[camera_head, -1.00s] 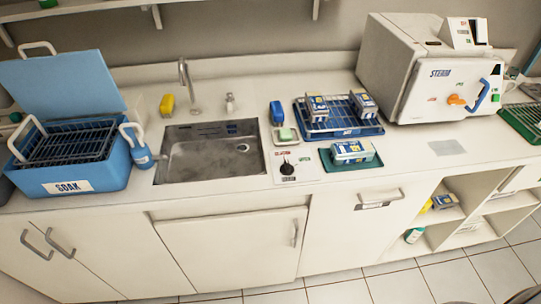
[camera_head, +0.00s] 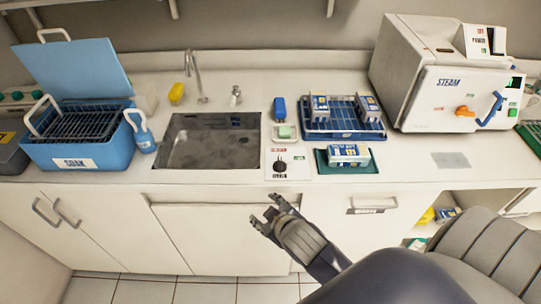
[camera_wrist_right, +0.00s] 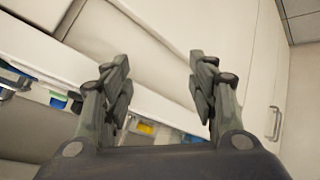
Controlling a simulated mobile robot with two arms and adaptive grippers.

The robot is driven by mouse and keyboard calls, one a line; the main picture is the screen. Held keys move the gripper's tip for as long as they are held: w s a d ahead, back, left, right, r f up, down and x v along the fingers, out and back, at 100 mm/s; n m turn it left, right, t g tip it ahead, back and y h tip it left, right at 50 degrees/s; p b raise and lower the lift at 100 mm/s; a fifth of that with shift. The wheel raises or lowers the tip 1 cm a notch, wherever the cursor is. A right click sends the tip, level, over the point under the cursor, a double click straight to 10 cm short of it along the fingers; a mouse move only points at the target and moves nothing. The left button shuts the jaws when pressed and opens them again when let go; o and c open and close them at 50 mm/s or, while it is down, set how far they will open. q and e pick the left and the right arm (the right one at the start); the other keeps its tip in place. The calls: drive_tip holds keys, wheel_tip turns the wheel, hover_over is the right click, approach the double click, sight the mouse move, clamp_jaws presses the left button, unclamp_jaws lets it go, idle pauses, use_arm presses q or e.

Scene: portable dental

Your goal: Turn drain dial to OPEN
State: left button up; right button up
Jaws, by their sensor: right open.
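The drain dial (camera_head: 279,167) is a black round knob on a white panel (camera_head: 299,168) on the counter, just right of the sink (camera_head: 206,141). Small labels stand around it, too small to read. My right gripper (camera_head: 264,209) is open and empty in front of the cabinet doors, below the counter's front edge and below the dial in the head view. It is apart from the dial. In the right wrist view its two fingers (camera_wrist_right: 158,85) are spread with nothing between them. The dial is not clearly seen there. My left gripper is not in view.
A green tray (camera_head: 322,168) with a labelled pack (camera_head: 348,154) lies right of the dial. A blue rack (camera_head: 344,132) holds more packs behind it. A green-white block (camera_head: 285,132) and a blue item (camera_head: 279,109) stand behind the dial. The steam sterilizer (camera_head: 437,91) is at right.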

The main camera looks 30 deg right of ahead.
drive_tip(key=w+a+r+n+t+y, duration=0.25)
drive_tip(key=w+r+n+t, duration=0.35)
drive_tip(key=r, duration=0.5)
drive_tip(key=w+a+r+n+t+y, duration=0.1)
drive_tip(key=w+a+r+n+t, duration=0.25)
drive_tip(key=w+r, duration=0.55)
drive_tip(key=s+a+r+n+g+y, duration=0.3)
drive_tip(key=a+r+n+g+y, duration=0.35)
drive_tip(key=n, duration=0.55)
drive_tip(key=s+a+r+n+g+y, duration=0.35)
drive_tip(key=a+n+y, duration=0.45)
drive_tip(key=n+y, duration=0.3)
drive_tip(key=n+g+h, duration=0.9)
drive_tip(key=n+h, duration=0.2)
drive_tip(key=h, duration=0.9)
hover_over(280, 161)
wheel_tip(280, 161, down, 12)
wheel_tip(280, 161, down, 11)
drive_tip(key=p, duration=0.2)
drive_tip(key=shift+r+p, duration=0.2)
drive_tip(key=shift+p, duration=0.2)
